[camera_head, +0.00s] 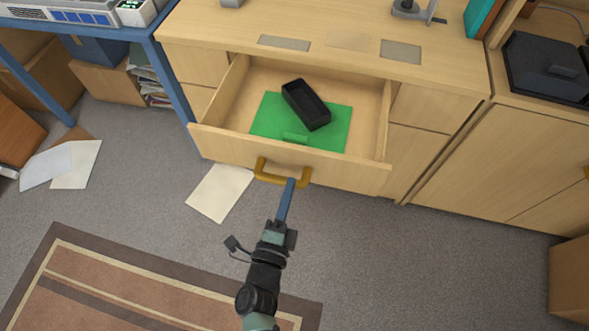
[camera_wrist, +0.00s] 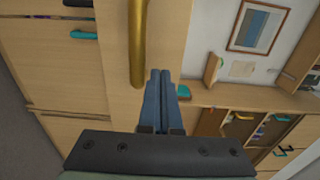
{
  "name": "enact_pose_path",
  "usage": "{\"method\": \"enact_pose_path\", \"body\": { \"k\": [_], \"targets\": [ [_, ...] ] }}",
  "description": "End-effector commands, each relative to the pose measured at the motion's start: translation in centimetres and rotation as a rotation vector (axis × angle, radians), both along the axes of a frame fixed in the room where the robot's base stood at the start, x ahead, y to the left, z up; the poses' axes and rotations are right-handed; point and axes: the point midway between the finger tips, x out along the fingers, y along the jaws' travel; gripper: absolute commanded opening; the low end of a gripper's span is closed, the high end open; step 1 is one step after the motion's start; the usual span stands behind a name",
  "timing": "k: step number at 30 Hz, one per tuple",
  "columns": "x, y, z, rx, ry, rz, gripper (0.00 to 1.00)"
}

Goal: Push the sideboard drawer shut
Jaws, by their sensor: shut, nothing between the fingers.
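The sideboard drawer (camera_head: 225,146) stands open in the head view. A black tray (camera_head: 306,104) and a green sheet (camera_head: 336,135) with a small green block on it lie inside. The drawer's brass-coloured handle (camera_head: 265,175) is on its front and shows large in the wrist view (camera_wrist: 137,45). My gripper (camera_head: 291,184) has blue fingers, shut and empty, with the tips right at the handle's right part. In the wrist view the fingers (camera_wrist: 160,75) point at the drawer front just beside the handle. I cannot tell whether they touch it.
The sideboard top (camera_head: 330,42) carries flat grey plates and small items. A blue-framed table (camera_head: 168,75) stands at the left. Loose papers (camera_head: 219,192) lie on the grey floor near the drawer. A striped rug (camera_head: 130,290) is at the lower left. A cardboard box (camera_head: 570,278) stands at the right.

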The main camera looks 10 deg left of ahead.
Motion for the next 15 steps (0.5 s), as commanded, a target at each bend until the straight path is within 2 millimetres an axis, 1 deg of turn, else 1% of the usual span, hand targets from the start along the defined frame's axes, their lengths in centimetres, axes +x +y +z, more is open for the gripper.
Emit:
{"method": "enact_pose_path", "body": {
  "k": [1, 6, 10, 15],
  "targets": [
    [1.1, 0.0, 0.0, 0.001, -0.002, -0.001, 0.00],
    [3.5, -0.1, 0.0, 0.000, -0.002, 0.000, 0.00],
    [4.5, -0.1, 0.0, -0.001, 0.000, 0.001, 0.00],
    [4.9, -0.2, 0.0, -0.001, 0.000, 0.000, 0.00]
  ]
}}
